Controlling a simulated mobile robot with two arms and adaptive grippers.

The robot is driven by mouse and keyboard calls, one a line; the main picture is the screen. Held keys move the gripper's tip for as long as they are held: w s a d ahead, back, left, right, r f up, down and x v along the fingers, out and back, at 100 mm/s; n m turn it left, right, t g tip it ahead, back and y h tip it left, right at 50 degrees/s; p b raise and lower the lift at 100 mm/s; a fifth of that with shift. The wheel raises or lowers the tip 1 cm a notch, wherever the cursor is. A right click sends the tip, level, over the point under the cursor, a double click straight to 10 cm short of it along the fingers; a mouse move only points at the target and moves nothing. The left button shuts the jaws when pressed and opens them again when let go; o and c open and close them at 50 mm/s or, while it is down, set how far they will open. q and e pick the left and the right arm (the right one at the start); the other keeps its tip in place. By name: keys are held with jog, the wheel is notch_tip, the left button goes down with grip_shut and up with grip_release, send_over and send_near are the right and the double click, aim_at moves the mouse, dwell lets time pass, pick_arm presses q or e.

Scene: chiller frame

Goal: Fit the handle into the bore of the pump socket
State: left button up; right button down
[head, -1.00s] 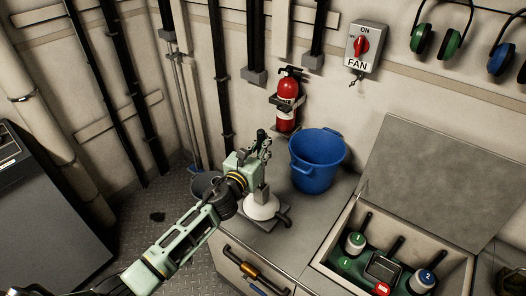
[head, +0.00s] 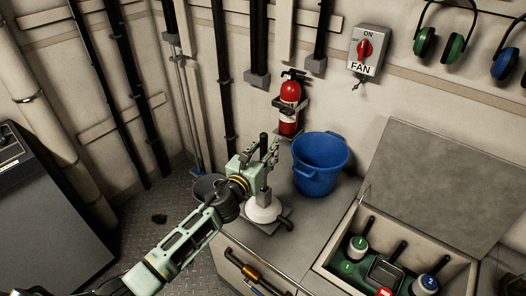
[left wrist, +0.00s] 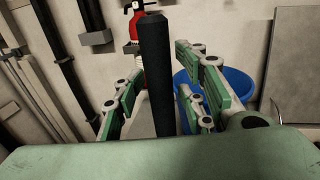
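The handle is a dark rod (head: 263,145) standing nearly upright at my left gripper (head: 265,160). Below, the pump has a white round body (head: 263,210) with a grey upright post (head: 265,185) on the counter. The rod lines up with this post. My gripper hides where they meet, so I cannot tell whether the handle is in the bore. My right gripper is not in view.
A blue bucket (head: 319,165) stands on the counter just right of the pump. A red fire extinguisher (head: 290,100) hangs on the wall behind. An open-lidded bin (head: 340,280) with several tools is at lower right. Bare counter (head: 310,225) lies between.

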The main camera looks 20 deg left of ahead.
pick_arm(q)
jog(key=s+a+b, duration=0.1)
jog(key=s+a, duration=0.1)
jog(key=s, duration=1)
jog(key=shift+r, duration=0.2)
jog(key=shift+w+f, duration=0.1)
jog(key=s+a+f+n+g+y, duration=0.1)
jog(key=s+a+f+n+g, duration=0.25)
jog(key=f, duration=0.75)
jog(key=s+a+f+n+g+y, duration=0.15)
jog(key=s+f+n, duration=0.25)
jog(key=f+n, duration=0.55)
jog(key=s+a+f+n+g+y, duration=0.1)
jog(key=s+a+f+n+g, duration=0.15)
jog(key=f, duration=1.15)
jog(key=s+d+f+n+g, duration=0.2)
jog(key=s+f+n+g, duration=0.3)
jog(key=s+f+n, duration=0.95)
jog(key=s+d+f+n+g, duration=0.2)
jog(key=s+f, duration=0.2)
jog(key=s, duration=0.8)
jog(key=s+d+f+n+g, duration=0.1)
jog(key=s+f+n+g, duration=0.1)
jog(key=s, duration=1.1)
notch_tip(320, 180, down, 2)
jog(key=shift+d+f+n+h, duration=0.15)
jog(key=shift+d+n+h, duration=0.25)
jog(key=shift+n, duration=0.3)
